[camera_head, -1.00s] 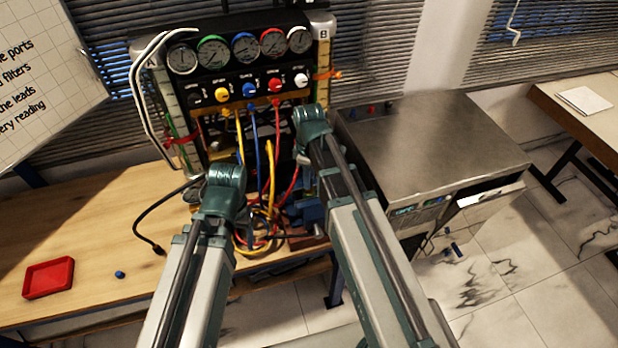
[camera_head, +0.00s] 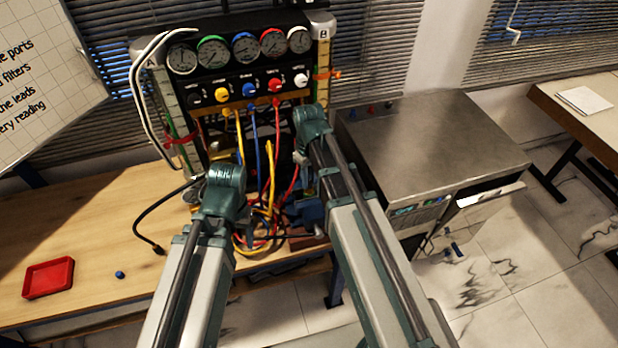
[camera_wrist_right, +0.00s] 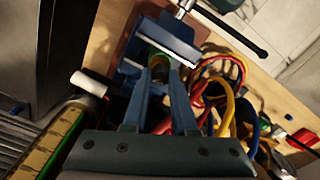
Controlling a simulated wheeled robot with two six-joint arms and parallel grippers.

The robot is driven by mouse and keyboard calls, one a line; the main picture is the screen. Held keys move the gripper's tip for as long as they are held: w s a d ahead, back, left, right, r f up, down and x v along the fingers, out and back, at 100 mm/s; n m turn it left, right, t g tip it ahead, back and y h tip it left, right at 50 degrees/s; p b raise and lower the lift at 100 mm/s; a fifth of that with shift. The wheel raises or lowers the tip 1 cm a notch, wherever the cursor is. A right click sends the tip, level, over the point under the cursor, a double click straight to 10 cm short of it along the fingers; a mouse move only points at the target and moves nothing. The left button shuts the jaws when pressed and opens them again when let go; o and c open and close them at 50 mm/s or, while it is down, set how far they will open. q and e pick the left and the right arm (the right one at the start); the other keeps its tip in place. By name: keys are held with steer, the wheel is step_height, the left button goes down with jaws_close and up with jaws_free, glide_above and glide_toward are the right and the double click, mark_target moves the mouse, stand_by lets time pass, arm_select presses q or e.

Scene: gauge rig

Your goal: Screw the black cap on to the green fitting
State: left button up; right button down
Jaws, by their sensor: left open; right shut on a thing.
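In the right wrist view, my right gripper (camera_wrist_right: 161,80) is shut on the black cap (camera_wrist_right: 160,73), a small dark piece mostly hidden between the fingers. The green fitting (camera_wrist_right: 153,59) shows as a sliver of green just beyond the fingertips, at the blue vise (camera_wrist_right: 182,45). I cannot tell whether cap and fitting touch. In the head view, the vise (camera_head: 309,211) is partly behind my right arm, and the right fingertips are hidden. My left gripper (camera_head: 208,190) is open over the bench, its fingers largely hidden by its own wrist.
Yellow, blue and red hoses (camera_head: 268,200) hang from the gauge panel (camera_head: 245,85) between my arms. A red tray (camera_head: 48,277) and a blue piece (camera_head: 119,275) lie on the bench's left. A metal cabinet (camera_head: 430,140) stands at the right.

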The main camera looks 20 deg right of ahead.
steer(key=m, duration=0.4)
steer(key=shift+m, duration=0.4)
steer(key=m, duration=0.3)
steer(key=shift+m, duration=1.1)
steer(key=m, duration=0.3)
steer(key=shift+m, duration=1.1)
